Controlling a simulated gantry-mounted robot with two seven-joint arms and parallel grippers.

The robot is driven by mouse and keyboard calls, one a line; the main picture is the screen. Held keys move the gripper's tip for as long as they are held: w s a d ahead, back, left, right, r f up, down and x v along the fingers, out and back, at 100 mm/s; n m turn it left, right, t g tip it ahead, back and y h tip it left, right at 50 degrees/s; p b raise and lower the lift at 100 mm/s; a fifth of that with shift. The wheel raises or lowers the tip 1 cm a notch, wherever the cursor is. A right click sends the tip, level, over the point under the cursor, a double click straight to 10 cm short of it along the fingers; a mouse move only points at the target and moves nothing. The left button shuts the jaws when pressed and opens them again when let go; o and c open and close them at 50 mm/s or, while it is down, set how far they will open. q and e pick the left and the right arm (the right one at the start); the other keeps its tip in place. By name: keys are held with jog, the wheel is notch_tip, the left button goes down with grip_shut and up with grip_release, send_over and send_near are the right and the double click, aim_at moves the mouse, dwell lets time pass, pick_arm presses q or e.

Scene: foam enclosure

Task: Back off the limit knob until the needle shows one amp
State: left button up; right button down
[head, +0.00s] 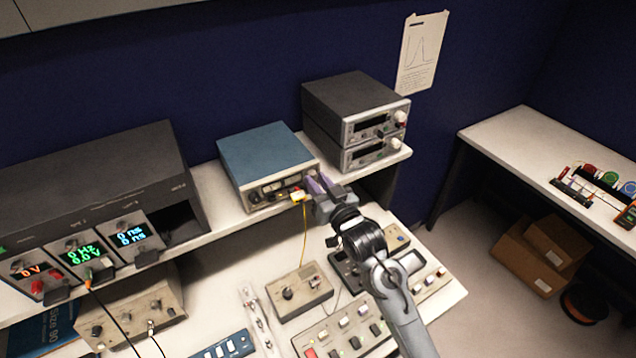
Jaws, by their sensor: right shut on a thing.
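The blue-topped instrument (262,150) stands on the shelf at centre, its front panel facing me. The panel carries small dark knobs and sockets, with a yellow plug (298,196) near its right end. My right gripper (316,184), with purple fingers, reaches up to the right end of this panel and is shut on what appears to be the limit knob there. The fingers hide the knob itself. I cannot make out a needle or its reading at this size. My left gripper is not in view.
Two stacked grey supplies (352,110) stand close to the right of the instrument. A large dark rack (90,190) with lit displays is at left. Button panels (345,335) lie below my right arm.

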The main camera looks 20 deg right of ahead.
jog(key=shift+n, duration=0.6)
jog(key=c, duration=0.9)
grip_release()
jog(key=s+d+b, duration=0.1)
jog(key=s, duration=0.9)
jog(key=shift+s+d, duration=0.25)
jog(key=shift+s, duration=0.1)
